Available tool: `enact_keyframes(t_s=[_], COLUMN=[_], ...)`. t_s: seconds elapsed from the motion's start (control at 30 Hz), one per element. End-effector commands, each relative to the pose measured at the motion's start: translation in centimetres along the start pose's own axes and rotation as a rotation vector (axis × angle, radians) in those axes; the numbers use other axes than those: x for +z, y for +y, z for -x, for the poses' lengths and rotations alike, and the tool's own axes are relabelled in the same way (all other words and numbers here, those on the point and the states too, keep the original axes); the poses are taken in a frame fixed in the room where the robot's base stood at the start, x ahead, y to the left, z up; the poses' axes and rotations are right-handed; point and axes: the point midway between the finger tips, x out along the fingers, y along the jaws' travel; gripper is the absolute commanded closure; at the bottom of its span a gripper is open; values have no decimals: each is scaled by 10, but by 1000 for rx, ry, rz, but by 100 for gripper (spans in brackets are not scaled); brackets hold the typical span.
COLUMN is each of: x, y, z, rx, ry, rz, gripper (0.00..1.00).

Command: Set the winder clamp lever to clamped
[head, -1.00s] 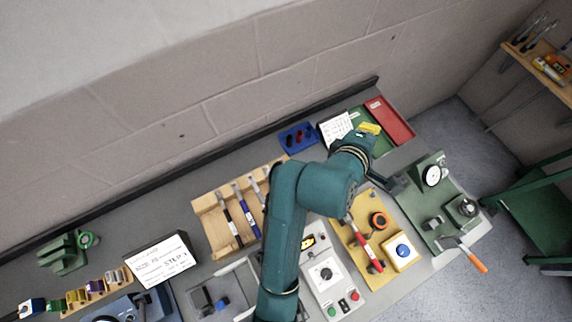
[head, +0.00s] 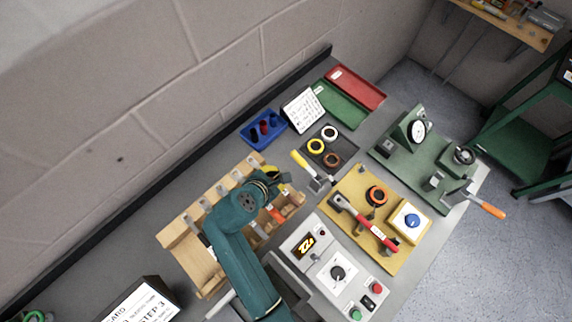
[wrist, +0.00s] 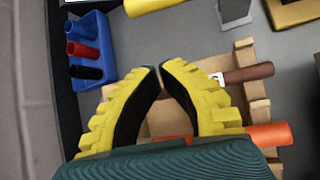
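I take the orange-handled lever (head: 488,207) at the front right of the green fixture (head: 400,166) to be the winder clamp lever, but no readable label confirms this. Its handle points out past the fixture's front edge, toward the lower right. I cannot tell which lever position counts as clamped. My gripper (head: 284,181) is above the wooden tool rack, far to the left of the lever. In the wrist view, the yellow fingers of my gripper (wrist: 161,76) come together at the tips with nothing between them. The lever is not in the wrist view.
The wooden rack (head: 180,245) holds several tools under my gripper. A yellow board (head: 345,196) with a red-handled tool (head: 375,232) and a blue button (head: 411,220) lies between rack and green fixture. A grey control box (head: 318,270) is in front. A yellow-handled tool (head: 302,161) stands nearby.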

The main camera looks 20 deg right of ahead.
Motion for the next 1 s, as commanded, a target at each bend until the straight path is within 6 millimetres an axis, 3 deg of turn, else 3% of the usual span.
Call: enact_keyframes(t_s=[0.47,0.7,1.0], x=[-1,28,31], y=[-2,0,-1], z=[-97,-74,-71], rx=[-4,0,-1], ry=[0,0,1], rz=[-2,-2,-1], gripper=[100,100,100])
